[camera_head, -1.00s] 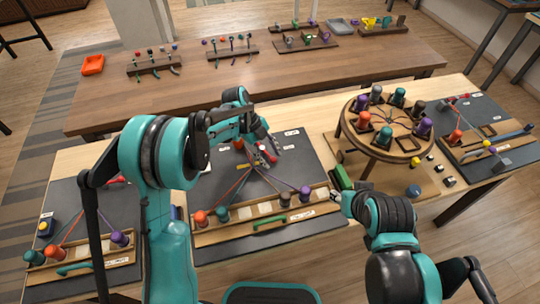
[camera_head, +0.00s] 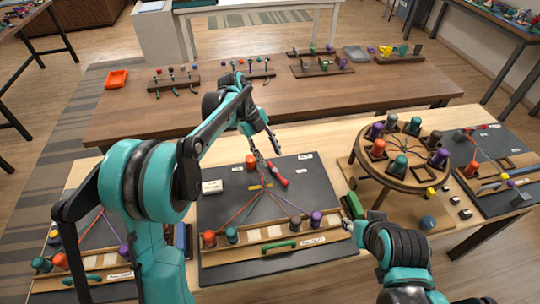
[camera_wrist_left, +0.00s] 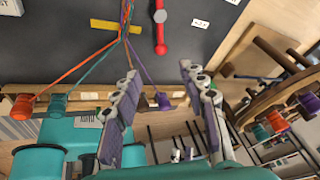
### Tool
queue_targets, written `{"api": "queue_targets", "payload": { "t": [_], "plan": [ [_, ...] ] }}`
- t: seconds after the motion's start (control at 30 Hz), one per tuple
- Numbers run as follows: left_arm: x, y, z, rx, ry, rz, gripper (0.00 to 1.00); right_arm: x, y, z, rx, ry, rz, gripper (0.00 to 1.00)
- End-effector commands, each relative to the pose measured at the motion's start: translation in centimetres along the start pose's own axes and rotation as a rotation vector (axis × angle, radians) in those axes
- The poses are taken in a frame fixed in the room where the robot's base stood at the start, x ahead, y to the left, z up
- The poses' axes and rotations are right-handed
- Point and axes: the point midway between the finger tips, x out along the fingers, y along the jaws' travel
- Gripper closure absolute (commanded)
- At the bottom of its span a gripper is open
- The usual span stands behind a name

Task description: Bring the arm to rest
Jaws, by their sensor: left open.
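My left gripper (camera_head: 264,142) is open and empty above the far part of the dark braiding board (camera_head: 220,205). Its two fingers (camera_wrist_left: 162,95) stand apart in the left wrist view, with nothing between them. Cords fan from a yellow bar (camera_head: 260,186) to bobbins in a wooden rail: orange (camera_head: 208,239), teal (camera_head: 231,235), dark (camera_head: 295,222) and purple (camera_head: 316,218).
A red-handled tool (camera_head: 278,178) lies on the board near the yellow bar. A round wooden stand (camera_head: 415,175) with several bobbins is at right, with a green block (camera_head: 354,205) before it. A brown table (camera_head: 340,95) with racks lies behind.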

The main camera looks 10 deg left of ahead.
Motion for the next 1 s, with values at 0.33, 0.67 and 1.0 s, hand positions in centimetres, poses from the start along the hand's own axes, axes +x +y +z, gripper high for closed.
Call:
{"api": "queue_targets", "payload": {
  "t": [0.33, 0.67, 1.0],
  "plan": [
    [-0.2, 0.2, -0.2, -0.026, -0.009, -0.003, 0.58, 0.0, 0.0, 0.0, 0.000, 0.000, 0.000, 0.60],
    [-4.7, 6.3, -4.6, -0.677, -0.204, -0.160, 0.58, 0.0, 0.0, 0.0, 0.000, 0.000, 0.000, 0.60],
    [-5.9, 16.4, -8.7, -1.505, -0.288, -0.588, 0.58, 0.0, 0.0, 0.0, 0.000, 0.000, 0.000, 0.60]
  ]
}}
